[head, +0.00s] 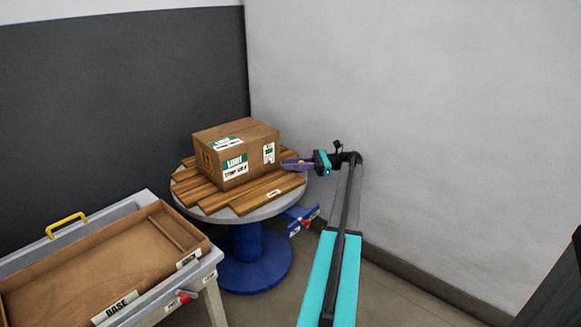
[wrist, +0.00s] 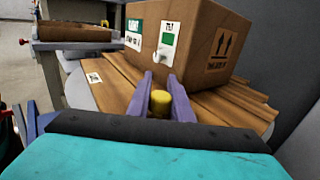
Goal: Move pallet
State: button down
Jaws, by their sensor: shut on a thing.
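The pallet (head: 252,200) is a set of brown wooden slats lying on a round grey-topped stand (head: 222,216). A cardboard box (head: 237,155) sits on the pallet. My gripper (head: 297,163) is at the pallet's right side in the head view, close to the box. In the wrist view, its two purple fingers (wrist: 160,92) are on either side of a yellow knob (wrist: 161,104) and shut on it. The knob is at the edge of the pallet (wrist: 113,70); how it joins the pallet is hidden.
A grey table (head: 140,199) at lower left holds a shallow brown tray (head: 88,268) marked BASE, with a yellow handle (head: 66,224) behind it. The stand has a blue pedestal (head: 245,262) and a blue side arm. Walls stand close behind and right.

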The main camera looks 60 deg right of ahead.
jog(key=c, duration=1.6)
grip_release()
jog(key=shift+r+p, duration=0.5)
jog(key=shift+r, duration=0.2)
notch_tip(320, 180, up, 3)
jog(key=shift+f+p, duration=0.15)
jog(key=shift+p, duration=0.75)
jog(key=shift+s+a+f, duration=0.15)
jog(key=shift+s+a, duration=0.2)
jog(key=shift+a, duration=0.15)
jog(key=shift+s+a+r+p, duration=0.2)
jog(key=shift+s+a+p, duration=0.6)
jog(key=shift+s+a, duration=0.95)
jog(key=shift+s+a+r+p, duration=0.2)
jog(key=shift+s+a+p, duration=0.6)
jog(key=shift+s+a, duration=0.9)
jog(key=shift+s+a+r+p, duration=0.2)
jog(key=shift+s+a+p, duration=0.8)
jog(key=shift+a, duration=1.3)
jog(key=shift+s, duration=0.15)
